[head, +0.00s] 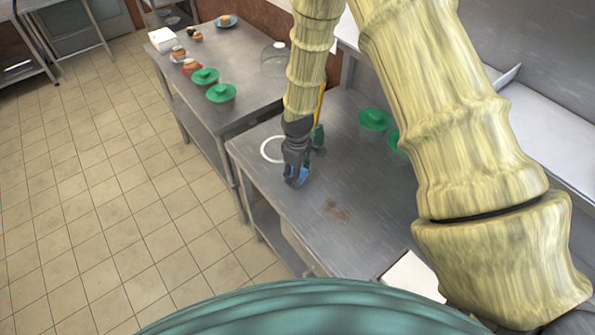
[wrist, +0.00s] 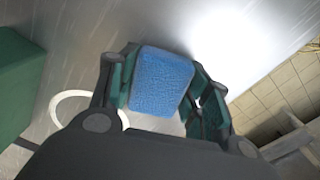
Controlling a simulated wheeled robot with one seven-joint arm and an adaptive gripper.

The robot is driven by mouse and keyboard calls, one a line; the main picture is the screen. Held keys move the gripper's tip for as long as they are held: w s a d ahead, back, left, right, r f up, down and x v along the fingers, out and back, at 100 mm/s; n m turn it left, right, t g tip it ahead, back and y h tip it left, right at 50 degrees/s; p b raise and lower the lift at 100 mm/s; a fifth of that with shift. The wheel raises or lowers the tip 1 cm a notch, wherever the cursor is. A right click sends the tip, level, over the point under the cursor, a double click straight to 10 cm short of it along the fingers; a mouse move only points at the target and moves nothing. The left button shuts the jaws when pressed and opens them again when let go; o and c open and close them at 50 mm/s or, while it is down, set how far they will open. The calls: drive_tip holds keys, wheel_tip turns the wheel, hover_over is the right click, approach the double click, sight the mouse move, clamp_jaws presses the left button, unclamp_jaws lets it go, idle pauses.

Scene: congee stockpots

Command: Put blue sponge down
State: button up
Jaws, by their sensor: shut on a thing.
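The blue sponge (wrist: 161,80) is a rounded rectangular block held between the two fingers of my gripper (wrist: 165,92). In the head view only a small part of the blue sponge (head: 300,178) shows below my gripper (head: 296,172). My gripper is shut on it over the near metal table (head: 290,215), close to the table's left edge. I cannot tell whether the sponge touches the tabletop. A white ring (head: 271,149) lies on the table just behind and left of the gripper; it also shows in the wrist view (wrist: 57,108).
A brown stain (head: 336,211) marks the tabletop in front of the gripper. Green-lidded containers (head: 375,121) stand to the right, partly behind my arm. A second metal table (head: 225,60) farther back holds several items. The table's middle is mostly clear.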

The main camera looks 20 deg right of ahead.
drive_tip(key=shift+f, duration=0.35)
drive_tip(key=shift+s+f, duration=0.1)
drive_tip(key=shift+f, duration=0.25)
drive_tip(key=o, duration=1.3)
drive_tip(key=shift+o, duration=0.2)
drive_tip(key=shift+f, duration=0.15)
drive_tip(key=shift+r, duration=0.6)
wheel_tip(320, 180, up, 12)
drive_tip(key=b, duration=0.4)
